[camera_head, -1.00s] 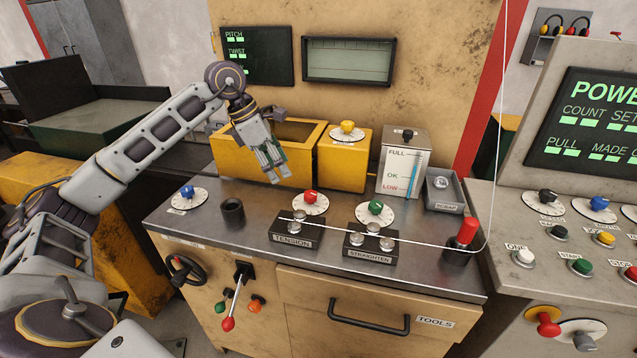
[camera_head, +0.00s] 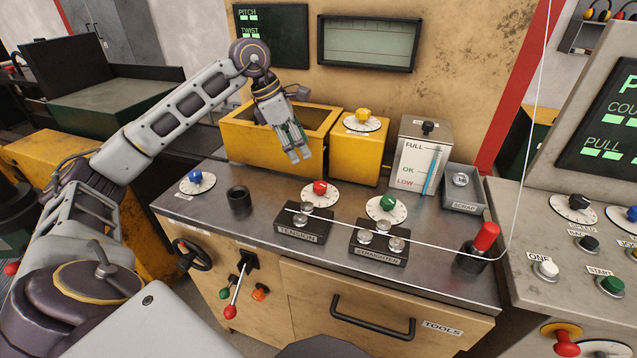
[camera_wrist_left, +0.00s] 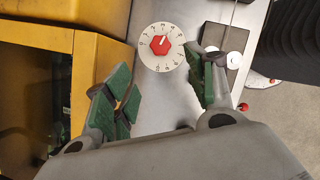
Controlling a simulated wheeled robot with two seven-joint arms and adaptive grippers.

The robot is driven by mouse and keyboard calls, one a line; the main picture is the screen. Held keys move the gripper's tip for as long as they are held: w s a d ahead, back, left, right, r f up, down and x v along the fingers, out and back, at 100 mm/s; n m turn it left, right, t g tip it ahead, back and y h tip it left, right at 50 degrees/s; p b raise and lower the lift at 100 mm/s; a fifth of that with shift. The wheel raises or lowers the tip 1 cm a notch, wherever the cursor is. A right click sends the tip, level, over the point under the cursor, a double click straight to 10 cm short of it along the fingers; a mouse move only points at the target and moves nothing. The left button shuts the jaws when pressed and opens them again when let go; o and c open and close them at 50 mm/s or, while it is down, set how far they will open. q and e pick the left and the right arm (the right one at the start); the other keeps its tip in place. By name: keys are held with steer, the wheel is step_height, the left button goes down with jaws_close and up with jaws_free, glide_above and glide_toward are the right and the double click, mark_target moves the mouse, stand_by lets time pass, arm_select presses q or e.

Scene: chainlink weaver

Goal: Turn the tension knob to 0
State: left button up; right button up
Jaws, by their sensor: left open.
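The tension knob (camera_head: 320,187) is red and sits on a round white numbered dial (camera_head: 313,198), behind the black block labelled TENSION (camera_head: 303,227). In the left wrist view the red knob (camera_wrist_left: 161,44) shows from above on its dial, beyond the fingertips and between them. A pale pointer mark on it points to the upper right; I cannot read the number there. My left gripper (camera_head: 299,155) is open and empty, above and behind the knob, with green finger pads. Its two fingers (camera_wrist_left: 163,95) are wide apart in the left wrist view. My right gripper is not in view.
A green knob (camera_head: 388,203) stands right of the red one, behind the STRAIGHTEN block (camera_head: 378,243). A thin white wire (camera_head: 450,250) runs across both blocks. A yellow bin (camera_head: 245,148) and a yellow box with a knob (camera_head: 362,155) stand behind. A black cup (camera_head: 239,201) is at left.

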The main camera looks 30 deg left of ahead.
mark_target(319, 184)
arm_select(q)
steer(key=b+x, duration=0.1)
steer(key=x, duration=1)
steer(key=shift+w+d+f, duration=0.1)
steer(key=shift+f, duration=0.15)
steer(key=shift+x, duration=1.05)
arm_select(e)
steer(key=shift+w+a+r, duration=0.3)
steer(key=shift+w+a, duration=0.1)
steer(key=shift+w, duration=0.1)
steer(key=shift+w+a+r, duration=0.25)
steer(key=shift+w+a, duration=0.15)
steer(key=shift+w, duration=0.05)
arm_select(q)
steer(key=c, duration=1)
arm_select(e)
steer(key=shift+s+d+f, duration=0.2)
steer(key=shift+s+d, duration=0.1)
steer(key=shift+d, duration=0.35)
